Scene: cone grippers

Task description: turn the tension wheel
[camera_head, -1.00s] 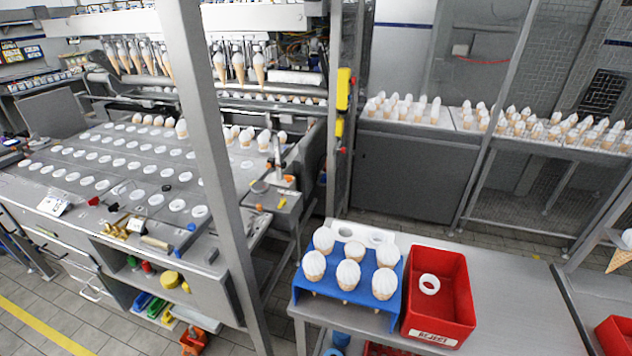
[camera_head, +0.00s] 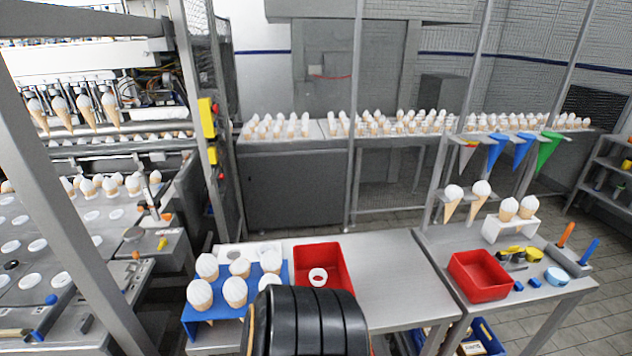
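I cannot pick out a tension wheel for certain. A grey round disc (camera_head: 133,234) lies on a small side plate of the cone machine at the left, beside an upright post with an orange part (camera_head: 166,217). I cannot tell whether this disc is the wheel. A large black ribbed shape (camera_head: 308,322) rises from the bottom edge, in front of the near bench, and hides part of it. I cannot tell what it is. No gripper fingers show.
A blue rack (camera_head: 200,331) of white-topped cones and a red bin (camera_head: 334,259) with a white ring (camera_head: 318,277) stand on the near bench (camera_head: 400,290). A right-hand table (camera_head: 440,243) holds another red bin (camera_head: 480,276). Metal posts stand between me and the machine.

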